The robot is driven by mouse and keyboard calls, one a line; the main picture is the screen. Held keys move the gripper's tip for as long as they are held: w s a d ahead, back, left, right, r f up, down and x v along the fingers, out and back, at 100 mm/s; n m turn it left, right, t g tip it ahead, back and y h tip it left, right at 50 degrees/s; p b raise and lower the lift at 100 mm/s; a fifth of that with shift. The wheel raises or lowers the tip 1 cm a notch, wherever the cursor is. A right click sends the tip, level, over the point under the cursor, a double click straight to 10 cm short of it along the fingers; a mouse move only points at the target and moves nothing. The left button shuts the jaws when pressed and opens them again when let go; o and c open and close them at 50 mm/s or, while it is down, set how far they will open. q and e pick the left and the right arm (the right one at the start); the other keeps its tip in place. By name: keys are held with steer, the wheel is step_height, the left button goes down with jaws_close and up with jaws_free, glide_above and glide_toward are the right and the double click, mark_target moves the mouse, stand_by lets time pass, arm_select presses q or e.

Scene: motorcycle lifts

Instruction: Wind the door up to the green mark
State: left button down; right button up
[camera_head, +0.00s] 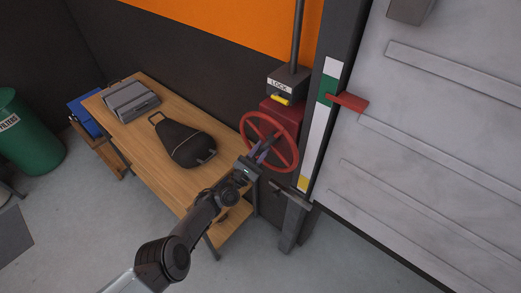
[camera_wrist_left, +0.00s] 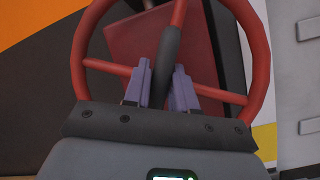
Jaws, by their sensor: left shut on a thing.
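A red handwheel (camera_head: 284,123) is mounted on a red box below a grey lock box (camera_head: 287,84) with a yellow lever. My left gripper (camera_head: 264,150) is at the wheel, shut on its dark handle. In the left wrist view the dark handle (camera_wrist_left: 167,55) sits between the purple fingers of my left gripper (camera_wrist_left: 160,85). The grey door (camera_head: 440,140) is at the right, with a red pointer (camera_head: 349,102) at its edge. The pointer is level with the lower part of the green mark (camera_head: 327,90) on the white strip. My right gripper is not in view.
A wooden table (camera_head: 160,160) left of the wheel holds a black bag (camera_head: 184,142) and a grey case (camera_head: 130,100). A green bin (camera_head: 30,135) and a blue box (camera_head: 85,112) stand farther left. Grey floor (camera_head: 90,240) is clear in front.

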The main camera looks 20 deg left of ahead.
arm_select(q)
steer(key=shift+f, duration=0.1)
steer(key=c, duration=1)
jaws_free()
steer(key=shift+w, duration=0.1)
steer(key=shift+s+a+f+p, duration=0.15)
steer(key=shift+s+p, duration=0.15)
steer(key=shift+s, duration=0.2)
steer(key=shift+p+v, duration=0.95)
steer(key=shift+v, duration=3.9)
